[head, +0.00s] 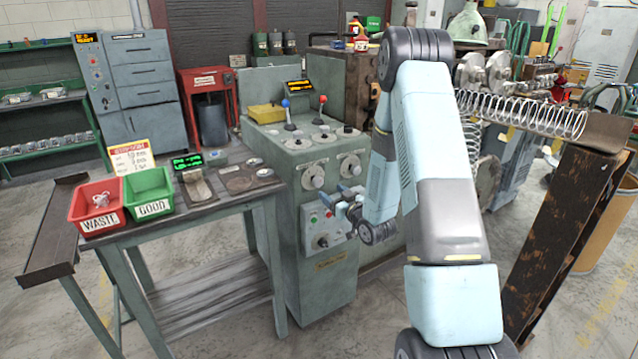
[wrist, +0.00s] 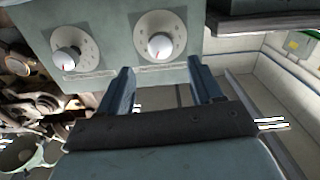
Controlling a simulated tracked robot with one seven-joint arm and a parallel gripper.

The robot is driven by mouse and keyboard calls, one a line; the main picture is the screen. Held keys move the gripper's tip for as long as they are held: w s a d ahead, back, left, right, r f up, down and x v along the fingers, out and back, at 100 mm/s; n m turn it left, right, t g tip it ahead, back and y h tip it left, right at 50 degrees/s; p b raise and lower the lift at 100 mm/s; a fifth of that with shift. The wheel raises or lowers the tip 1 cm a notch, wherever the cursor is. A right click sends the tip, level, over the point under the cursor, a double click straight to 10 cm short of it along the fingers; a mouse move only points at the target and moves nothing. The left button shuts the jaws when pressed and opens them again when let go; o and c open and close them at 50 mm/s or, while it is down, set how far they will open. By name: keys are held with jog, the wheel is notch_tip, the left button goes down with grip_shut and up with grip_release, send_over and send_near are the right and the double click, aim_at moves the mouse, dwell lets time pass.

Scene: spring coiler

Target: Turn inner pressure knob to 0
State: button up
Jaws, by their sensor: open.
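Two white pressure knobs on round grey dials sit on the front of the green control cabinet (head: 327,262). In the head view they are the left knob (head: 313,177) and the right knob (head: 350,167). In the wrist view, one knob (wrist: 67,60) is at upper left and the other (wrist: 160,46) is at upper middle, each with a small red mark. I cannot tell which is the inner one, and the dial numbers are too small to read. My gripper (head: 337,197) is open and empty, just below the knobs. Its fingers (wrist: 160,78) point towards the upper-middle knob without touching it.
A lower panel (head: 322,238) with small buttons and another knob is close to my gripper. Red and blue levers (head: 322,108) stand on the cabinet top. A table with a red bin (head: 97,205) and a green bin (head: 150,194) is at left. A large spring (head: 525,113) lies at right.

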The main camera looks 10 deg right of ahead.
aim_at(320, 183)
jog(key=x, duration=0.9)
jog(key=shift+w+a, duration=0.1)
jog(key=shift+w, duration=0.2)
jog(key=c, duration=1.1)
